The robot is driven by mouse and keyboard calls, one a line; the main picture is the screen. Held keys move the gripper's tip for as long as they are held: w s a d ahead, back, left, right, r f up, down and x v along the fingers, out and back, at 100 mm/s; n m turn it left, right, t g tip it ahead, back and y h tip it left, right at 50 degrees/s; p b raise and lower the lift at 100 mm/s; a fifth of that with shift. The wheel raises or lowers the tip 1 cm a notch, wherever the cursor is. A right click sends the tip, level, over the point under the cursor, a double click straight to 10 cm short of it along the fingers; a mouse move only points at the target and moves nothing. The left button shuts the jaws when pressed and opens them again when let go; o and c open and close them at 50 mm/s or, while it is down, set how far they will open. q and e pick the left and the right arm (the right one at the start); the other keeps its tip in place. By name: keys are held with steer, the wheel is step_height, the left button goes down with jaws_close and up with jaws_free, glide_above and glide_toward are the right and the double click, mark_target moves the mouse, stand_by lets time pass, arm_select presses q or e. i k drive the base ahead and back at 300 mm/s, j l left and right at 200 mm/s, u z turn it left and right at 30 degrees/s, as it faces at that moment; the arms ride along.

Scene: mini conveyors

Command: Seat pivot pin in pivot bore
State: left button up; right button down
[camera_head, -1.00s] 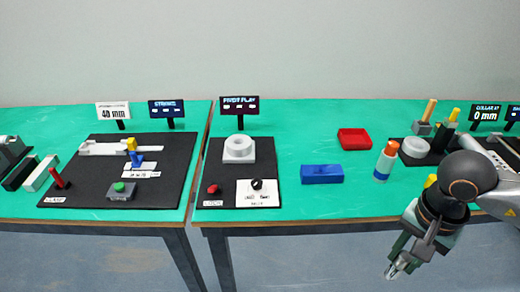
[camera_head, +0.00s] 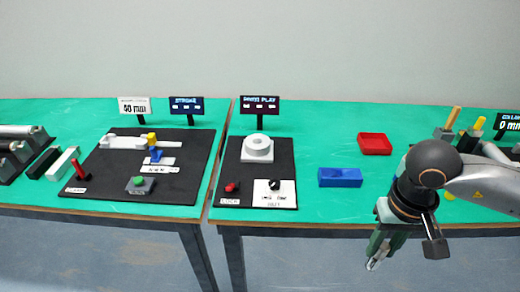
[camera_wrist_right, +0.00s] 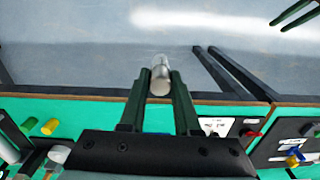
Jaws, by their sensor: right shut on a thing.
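The pivot pin (camera_wrist_right: 160,77) is a smooth silver cylinder between the fingertips of my right gripper (camera_wrist_right: 160,85) in the right wrist view. In the head view my right gripper (camera_head: 377,264) points down in front of the table's front edge, with the pin's tip barely showing. The pivot bore is in the white round block (camera_head: 257,148) on the black pivot play board (camera_head: 240,178), well to the gripper's left and farther back. The pin is clear of it. Two green fingers of my left gripper (camera_wrist_right: 293,15) show apart in the wrist view's top right corner.
A red tray (camera_head: 375,144) and a blue block or bin (camera_head: 340,177) lie between the board and my right arm. A red knob (camera_head: 232,188) and a black dial (camera_head: 274,185) sit at the board's front. The pivot play sign (camera_head: 259,105) stands behind.

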mark_target(258, 148)
steer(key=i+u, duration=0.2)
steer(key=u, duration=0.3)
steer(key=i+u, duration=0.15)
steer(key=u, duration=0.3)
steer(key=i+l, duration=0.2)
steer(key=i, duration=0.3)
